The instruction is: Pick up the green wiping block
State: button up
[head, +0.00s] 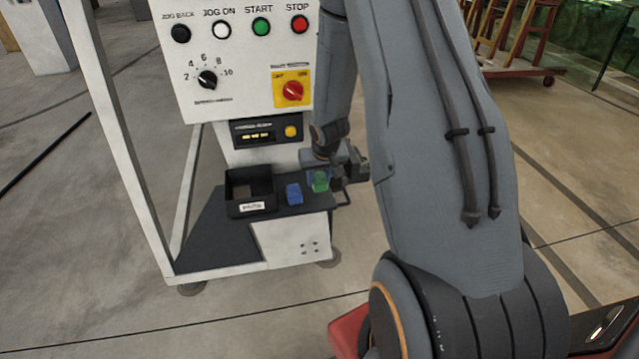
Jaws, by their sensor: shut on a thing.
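The green wiping block (320,182) is on the right part of the dark shelf (288,205) at the front of the white machine. My gripper (325,178) is at the green block, reaching in from above and behind it, and is shut on it. The fingertips are small and partly hidden, and I cannot tell whether the block is touching the shelf or slightly raised. My arm covers the area to the right of the block.
A blue block (294,193) lies just left of the green one. A black open bin (249,190) with a white label stands further left. Above is the control panel (235,60) with buttons and knobs. A white frame post (125,150) stands at left.

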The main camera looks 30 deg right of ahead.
aim_at(319, 179)
jog(key=shift+r+p, duration=2.9)
jog(key=shift+r, duration=0.25)
jog(key=shift+o, duration=1)
jog(key=shift+c, duration=0.5)
